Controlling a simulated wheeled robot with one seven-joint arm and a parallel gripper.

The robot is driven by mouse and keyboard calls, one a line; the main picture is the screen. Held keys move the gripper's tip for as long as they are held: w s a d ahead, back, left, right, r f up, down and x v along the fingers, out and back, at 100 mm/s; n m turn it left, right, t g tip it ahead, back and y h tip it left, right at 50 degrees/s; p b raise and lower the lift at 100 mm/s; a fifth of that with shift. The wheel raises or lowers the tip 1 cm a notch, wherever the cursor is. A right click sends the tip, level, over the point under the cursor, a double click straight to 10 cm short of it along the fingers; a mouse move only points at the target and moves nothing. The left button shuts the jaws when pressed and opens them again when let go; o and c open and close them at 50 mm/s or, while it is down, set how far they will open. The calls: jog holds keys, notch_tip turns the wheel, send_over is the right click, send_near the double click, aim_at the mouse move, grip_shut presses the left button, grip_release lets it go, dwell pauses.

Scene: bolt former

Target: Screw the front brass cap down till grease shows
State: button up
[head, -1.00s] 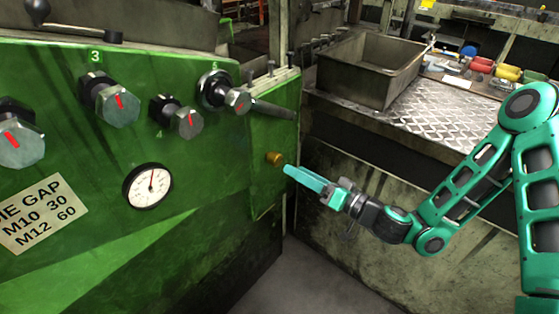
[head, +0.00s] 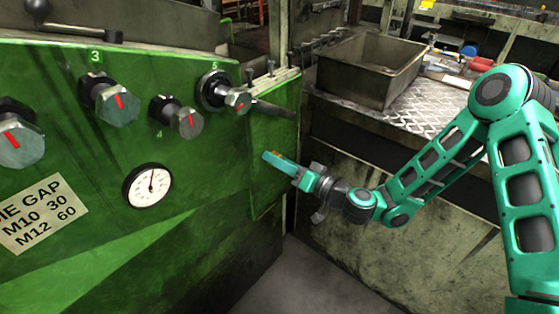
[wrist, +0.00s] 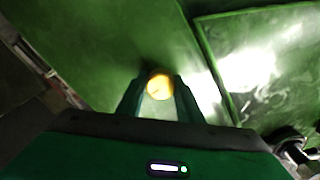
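The front brass cap (wrist: 160,86) is a small round yellow piece on the green machine panel. In the wrist view it sits between my two fingertips, with a finger against each side and no clear gap. In the head view only a sliver of brass (head: 282,155) shows, as my gripper (head: 272,160) covers the rest. My gripper (wrist: 160,92) reaches in from the right and looks shut on the cap. No grease can be made out around the cap, and its base is hidden.
The green panel (head: 225,160) carries several knobs with red marks, a round gauge (head: 148,186) and a lever handle (head: 272,109) above the cap. A metal bin (head: 370,67) stands on the bench at the upper right. The floor below my gripper is clear.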

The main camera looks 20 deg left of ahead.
jog(key=c, duration=0.5)
jog(key=shift+o, duration=0.2)
jog(key=shift+m, duration=0.4)
jog(key=m, duration=0.2)
jog(key=shift+f+m, duration=0.1)
jog(key=shift+m, duration=0.3)
jog(key=m, duration=0.3)
jog(key=shift+d+m, duration=0.1)
jog(key=shift+m, duration=0.2)
jog(key=m, duration=0.4)
jog(key=shift+f+m, duration=0.1)
jog(key=shift+m, duration=2.1)
jog(key=shift+w, duration=0.1)
